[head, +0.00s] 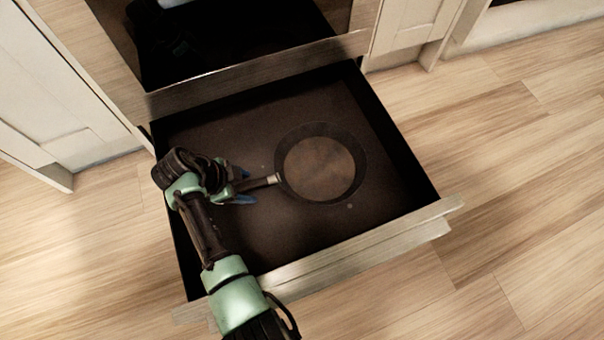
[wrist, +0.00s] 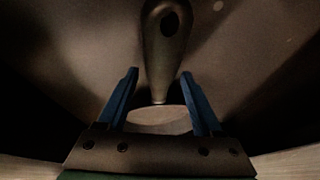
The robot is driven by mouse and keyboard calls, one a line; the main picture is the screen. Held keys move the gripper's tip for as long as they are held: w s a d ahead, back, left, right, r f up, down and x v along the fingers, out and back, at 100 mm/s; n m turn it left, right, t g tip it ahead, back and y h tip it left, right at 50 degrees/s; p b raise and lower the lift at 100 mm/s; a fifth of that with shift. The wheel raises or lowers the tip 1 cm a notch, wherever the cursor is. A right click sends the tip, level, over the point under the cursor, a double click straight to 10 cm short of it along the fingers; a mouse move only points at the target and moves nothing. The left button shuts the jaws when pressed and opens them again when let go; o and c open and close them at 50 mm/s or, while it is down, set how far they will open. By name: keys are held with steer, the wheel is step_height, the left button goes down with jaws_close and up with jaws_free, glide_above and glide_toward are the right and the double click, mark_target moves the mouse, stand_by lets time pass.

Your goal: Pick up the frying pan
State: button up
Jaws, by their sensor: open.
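The dark round frying pan (head: 319,168) lies flat inside the open drawer, right of its middle, with its handle pointing left. My gripper (head: 243,186) is over the handle in the head view, its fingers on either side of it. In the wrist view my gripper (wrist: 161,72) is open, with two blue fingers spread apart. The pan handle (wrist: 163,60) runs between them, its end with the hole at the top of the picture. Gaps show between the handle and both fingers. My wrist hides part of the handle in the head view.
The drawer (head: 385,242) is pulled out, with a raised front edge and dark side walls around the pan. Its floor is otherwise clear. A cabinet with a dark glossy front (head: 230,40) stands behind. Wooden floor (head: 500,220) is free to the right.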

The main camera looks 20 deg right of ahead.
steer(key=shift+d+f, duration=0.1)
steer(key=shift+f, duration=0.3)
steer(key=shift+r, duration=0.1)
jaws_close()
steer(key=shift+r, duration=0.1)
stand_by(0.9)
